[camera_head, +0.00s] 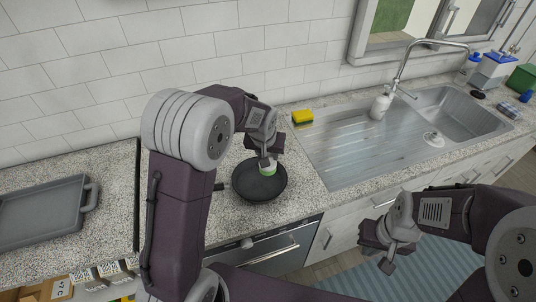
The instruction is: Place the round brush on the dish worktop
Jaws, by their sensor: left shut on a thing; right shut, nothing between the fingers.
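The round brush (267,170), small with a white and green body, is at my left gripper (267,158). My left gripper is shut on it, over the dark round pan (252,190). I cannot tell whether the brush touches the pan. The speckled granite worktop (298,185) lies around the pan and runs along the tiled wall. My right gripper (377,256) is shut and empty, in front of the counter's cabinets at the lower right. My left arm hides part of the worktop.
A grey tray (40,215) lies at left. Bare worktop shows between pan and drainboard.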

